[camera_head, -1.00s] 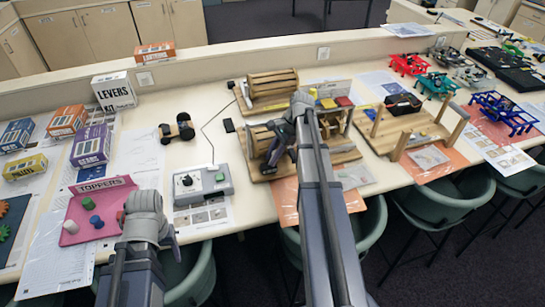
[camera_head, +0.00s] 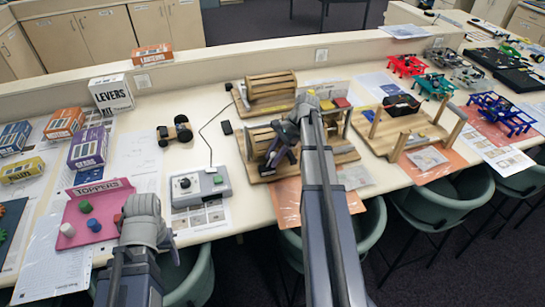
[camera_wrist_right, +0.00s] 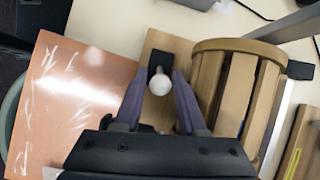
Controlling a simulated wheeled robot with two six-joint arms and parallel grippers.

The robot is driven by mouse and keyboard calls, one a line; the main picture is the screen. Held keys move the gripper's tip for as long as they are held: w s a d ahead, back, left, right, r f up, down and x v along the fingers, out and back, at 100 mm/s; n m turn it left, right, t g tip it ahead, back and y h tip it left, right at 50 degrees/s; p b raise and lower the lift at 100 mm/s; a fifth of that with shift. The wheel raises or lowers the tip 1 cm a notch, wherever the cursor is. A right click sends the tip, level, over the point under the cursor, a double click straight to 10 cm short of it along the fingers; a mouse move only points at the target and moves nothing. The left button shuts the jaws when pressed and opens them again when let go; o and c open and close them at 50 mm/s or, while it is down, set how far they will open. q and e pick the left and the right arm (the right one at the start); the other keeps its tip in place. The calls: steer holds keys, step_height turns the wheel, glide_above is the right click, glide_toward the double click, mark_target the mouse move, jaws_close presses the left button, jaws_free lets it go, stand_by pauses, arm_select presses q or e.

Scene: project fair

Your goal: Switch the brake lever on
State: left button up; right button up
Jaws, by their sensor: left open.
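The brake lever (camera_wrist_right: 159,82) has a round white knob on a dark mount, on a wooden base (camera_wrist_right: 160,45) beside a slatted wooden drum (camera_wrist_right: 225,90) in the right wrist view. My right gripper (camera_wrist_right: 158,95) is open, with one finger on each side of the knob and gaps visible. In the head view my right gripper (camera_head: 281,153) is low at the front of the middle wooden rig (camera_head: 335,155), and the lever is hidden there. My left gripper (camera_head: 168,242) is open and empty at the table's front edge, partly hidden by its own wrist.
A pink toppers tray (camera_head: 105,205) is near my left arm. Another slatted rig (camera_head: 268,92) stands behind. Green chairs (camera_head: 440,205) line the front edge.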

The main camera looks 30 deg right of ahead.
steer(key=p+v, duration=0.5)
steer(key=v, duration=0.2)
steer(key=shift+p, duration=0.4)
steer(key=shift+d, duration=0.1)
steer(key=s+a+f+n+g+h+b, duration=0.15)
steer(key=a+n, duration=0.35)
steer(key=a, duration=0.5)
steer(key=s+a+f+n+g+h, duration=0.1)
steer(key=s+a+f+n, duration=0.2)
steer(key=a, duration=0.7)
steer(key=s+a+f+n+t+h+b, duration=0.1)
steer(key=s+a+n+h, duration=0.3)
steer(key=s+a+n, duration=0.7)
steer(key=a+n+b, duration=0.1)
steer(key=a+n, duration=0.2)
steer(key=a, duration=0.1)
steer(key=shift+f, duration=0.25)
